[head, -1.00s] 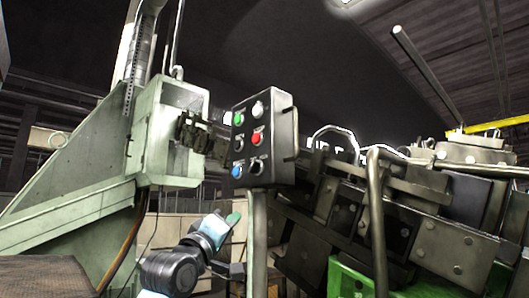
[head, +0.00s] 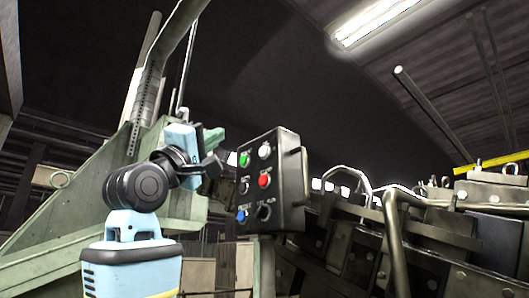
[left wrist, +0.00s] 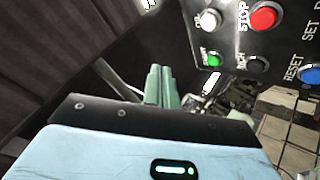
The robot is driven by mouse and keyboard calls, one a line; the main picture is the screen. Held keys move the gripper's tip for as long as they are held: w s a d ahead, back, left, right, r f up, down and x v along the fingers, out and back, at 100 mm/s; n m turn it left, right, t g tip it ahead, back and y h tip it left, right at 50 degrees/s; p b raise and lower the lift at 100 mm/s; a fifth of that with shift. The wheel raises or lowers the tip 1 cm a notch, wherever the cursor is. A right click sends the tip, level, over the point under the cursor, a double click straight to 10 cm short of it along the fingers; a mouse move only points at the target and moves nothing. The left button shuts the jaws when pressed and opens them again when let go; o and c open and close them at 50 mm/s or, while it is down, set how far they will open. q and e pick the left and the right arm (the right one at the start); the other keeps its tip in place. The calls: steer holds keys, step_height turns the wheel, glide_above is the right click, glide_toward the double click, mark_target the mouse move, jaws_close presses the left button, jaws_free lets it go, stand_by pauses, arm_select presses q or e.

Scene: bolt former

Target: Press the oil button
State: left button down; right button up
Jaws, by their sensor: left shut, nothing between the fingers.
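The control box (head: 273,180) stands on a post, its button face turned toward my left. It carries a green button (head: 244,160), a white button (head: 264,151), a red button (head: 265,180) and a blue button (head: 241,215), plus dark knobs. In the left wrist view the white button (left wrist: 209,19) sits beside the green button (left wrist: 213,59); STOP and RESET are readable, but I cannot read an oil label. My left gripper (head: 215,137) is shut and empty, left of the box's upper part. Its green fingers (left wrist: 162,86) are together and appear apart from the buttons. My right gripper is not in view.
A pale green machine frame (head: 60,215) stands behind my left arm. A handle (head: 304,172) is on the box's right side. Pipes (head: 395,235) and dark machinery (head: 350,250) fill the right. The space above the box is open.

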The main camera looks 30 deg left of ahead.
arm_select(q)
steer(key=w+d, duration=0.3)
steer(key=w, duration=0.5)
steer(key=shift+d, duration=0.2)
stand_by(0.3)
steer(key=shift+w, duration=0.2)
stand_by(1.8)
steer(key=shift+w+d, duration=0.2)
steer(key=shift+w, duration=0.1)
steer(key=shift+w+d, duration=0.15)
steer(key=shift+w, duration=0.25)
stand_by(0.9)
steer(key=shift+s, duration=0.1)
stand_by(0.3)
steer(key=shift+s+a, duration=0.35)
steer(key=shift+s, duration=0.3)
steer(key=shift+s, duration=0.1)
steer(key=shift+s+a, duration=0.3)
steer(key=shift+s, duration=0.45)
steer(key=shift+s+a, duration=0.35)
steer(key=shift+s, duration=0.4)
steer(key=shift+s+a, duration=0.3)
steer(key=shift+s, duration=0.45)
